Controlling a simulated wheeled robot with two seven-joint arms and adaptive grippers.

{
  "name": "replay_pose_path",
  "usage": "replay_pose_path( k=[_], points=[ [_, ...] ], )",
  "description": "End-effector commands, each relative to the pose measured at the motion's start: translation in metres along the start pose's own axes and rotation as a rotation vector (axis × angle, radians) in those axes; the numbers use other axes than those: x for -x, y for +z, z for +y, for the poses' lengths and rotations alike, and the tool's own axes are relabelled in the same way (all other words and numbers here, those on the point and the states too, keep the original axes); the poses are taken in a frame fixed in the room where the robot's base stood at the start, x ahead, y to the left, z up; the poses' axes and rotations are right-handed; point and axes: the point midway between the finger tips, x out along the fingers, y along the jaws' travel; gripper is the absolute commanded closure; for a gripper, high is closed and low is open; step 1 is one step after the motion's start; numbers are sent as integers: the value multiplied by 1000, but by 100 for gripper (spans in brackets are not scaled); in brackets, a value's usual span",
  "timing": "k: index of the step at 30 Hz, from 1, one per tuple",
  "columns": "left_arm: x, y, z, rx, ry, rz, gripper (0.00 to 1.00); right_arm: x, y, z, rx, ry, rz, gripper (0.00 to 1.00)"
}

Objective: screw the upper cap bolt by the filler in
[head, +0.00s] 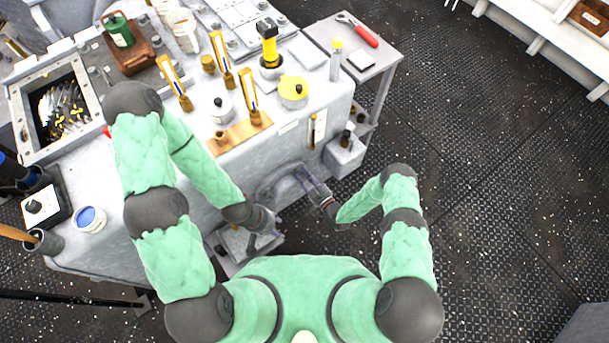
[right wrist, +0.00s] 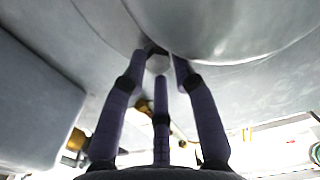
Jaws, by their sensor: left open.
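My right gripper (head: 312,187) reaches against the front side of the grey machine housing (head: 290,150), beside a curved grey piece (head: 280,183). In the right wrist view its purple fingers (right wrist: 160,62) draw together at the tips under a rounded grey casing. A small pale grey bolt head (right wrist: 158,64) shows between the fingertips, which appear closed around it. Its shank is hidden, and I cannot tell from the picture whether it is the upper bolt. My left gripper (head: 268,226) is open, low beside the housing's front, with nothing visible in it. The filler is not clearly identifiable.
On the housing top stand brass-framed gauges (head: 221,58), a yellow-lidded pot (head: 293,91), a yellow-black lamp (head: 269,45) and a green can (head: 119,31). A side table (head: 375,65) holds a red-handled tool (head: 358,28). The deck at right (head: 500,180) is clear.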

Motion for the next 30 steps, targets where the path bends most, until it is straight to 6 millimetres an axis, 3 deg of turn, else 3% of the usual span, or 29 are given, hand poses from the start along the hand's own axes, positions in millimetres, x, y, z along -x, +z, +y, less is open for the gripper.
replay_pose_path(
  k=[1, 2, 16, 30],
  points=[
    [0, 0, 0, 0, 0, 0, 52, 0, 0, 0, 0, 0, 1, 94],
    [0, 0, 0, 0, 0, 0, 52, 0, 0, 0, 0, -1, 1, 100],
    [0, 0, 0, 0, 0, 0, 52, 0, -2, 0, -70, -2, 5, 100],
    [0, 0, 0, 0, 0, 0, 52, -1, -2, 2, -457, -4, 7, 100]
  ],
)
